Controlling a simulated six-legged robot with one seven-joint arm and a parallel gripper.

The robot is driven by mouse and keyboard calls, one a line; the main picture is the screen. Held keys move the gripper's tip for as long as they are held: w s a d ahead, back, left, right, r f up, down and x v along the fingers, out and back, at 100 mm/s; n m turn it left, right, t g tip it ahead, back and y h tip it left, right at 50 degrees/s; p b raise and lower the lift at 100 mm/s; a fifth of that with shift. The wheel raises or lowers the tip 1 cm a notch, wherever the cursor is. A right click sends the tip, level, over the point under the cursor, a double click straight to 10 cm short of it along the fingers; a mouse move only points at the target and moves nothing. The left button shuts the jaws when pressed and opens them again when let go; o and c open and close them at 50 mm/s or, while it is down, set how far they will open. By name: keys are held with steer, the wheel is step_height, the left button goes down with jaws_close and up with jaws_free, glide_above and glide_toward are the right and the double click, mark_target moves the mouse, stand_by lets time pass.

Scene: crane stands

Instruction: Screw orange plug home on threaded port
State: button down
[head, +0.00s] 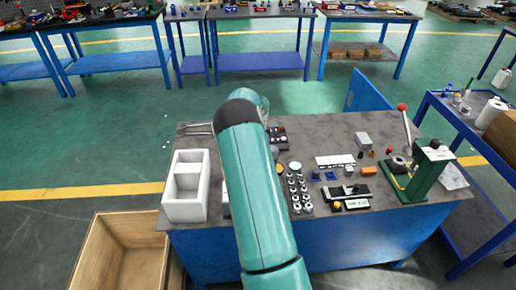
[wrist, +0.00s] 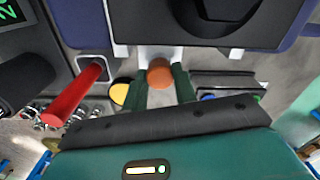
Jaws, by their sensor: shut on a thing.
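In the wrist view the orange plug (wrist: 160,73) shows as a round, brownish-orange end. My gripper (wrist: 160,84) has one green finger on each side of it and is shut on it. A pale fitting (wrist: 158,51) lies just beyond the plug. The threaded port itself cannot be made out, so I cannot tell whether the plug touches it or how deep it sits. In the head view my own teal arm covers the middle of the workbench (head: 345,128), and my gripper and the plug are hidden behind it.
In the wrist view a red bar (wrist: 75,95) and a yellow disc (wrist: 120,93) lie left of the fingers. A dark block fills the top. In the head view a white bin (head: 187,208), small metal parts (head: 298,190) and a green lever press (head: 425,172) crowd the bench.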

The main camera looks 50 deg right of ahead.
steer(key=m, duration=0.5)
stand_by(0.3)
steer(key=c, duration=1)
jaws_free()
steer(key=shift+c, duration=0.9)
